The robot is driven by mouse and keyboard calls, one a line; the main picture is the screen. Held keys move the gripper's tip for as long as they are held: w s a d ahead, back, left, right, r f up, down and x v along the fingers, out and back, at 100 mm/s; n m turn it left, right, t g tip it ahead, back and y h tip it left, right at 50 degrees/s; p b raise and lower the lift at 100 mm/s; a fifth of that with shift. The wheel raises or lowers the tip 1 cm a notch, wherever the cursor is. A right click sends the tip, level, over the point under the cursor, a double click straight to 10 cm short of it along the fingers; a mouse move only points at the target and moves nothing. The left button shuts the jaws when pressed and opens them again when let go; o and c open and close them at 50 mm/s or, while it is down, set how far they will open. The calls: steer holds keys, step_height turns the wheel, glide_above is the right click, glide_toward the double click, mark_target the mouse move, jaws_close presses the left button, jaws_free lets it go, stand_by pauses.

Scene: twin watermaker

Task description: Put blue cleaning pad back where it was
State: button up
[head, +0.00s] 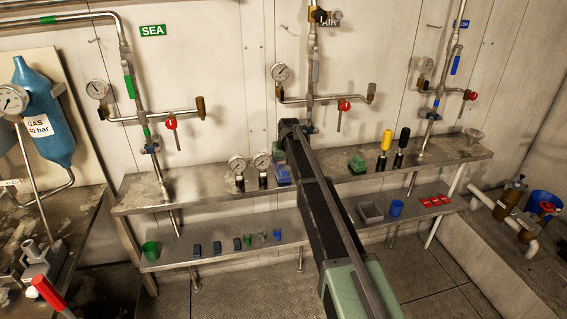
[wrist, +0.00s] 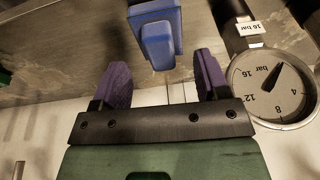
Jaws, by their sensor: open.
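The blue cleaning pad (wrist: 156,42) is in the wrist view, a blue block with a stepped shape, just beyond my fingertips and roughly centred between them. In the head view a blue pad (head: 282,175) lies on the upper steel shelf, right of the two loose gauges and against the left side of my arm. My gripper (wrist: 163,65) is open, its two purple fingers apart with nothing clamped between them. In the head view my arm hides the gripper's fingers.
A pressure gauge (wrist: 276,84) stands close to the right finger. On the upper shelf (head: 150,199) are a green pad (head: 357,163) and yellow and black handled tools. The lower shelf (head: 170,262) holds a green cup (head: 150,251), several small blocks, a grey tray (head: 370,213) and a blue cup (head: 396,208).

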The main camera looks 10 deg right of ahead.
mark_target(286, 178)
steer(key=p+v, duration=0.6)
steer(key=v, duration=0.2)
steer(key=s+g, duration=0.2)
steer(key=s, duration=4.1)
steer(key=shift+s+a+f+m+g+b, duration=0.3)
steer(key=shift+f+g+b, duration=0.1)
steer(key=shift+f, duration=0.1)
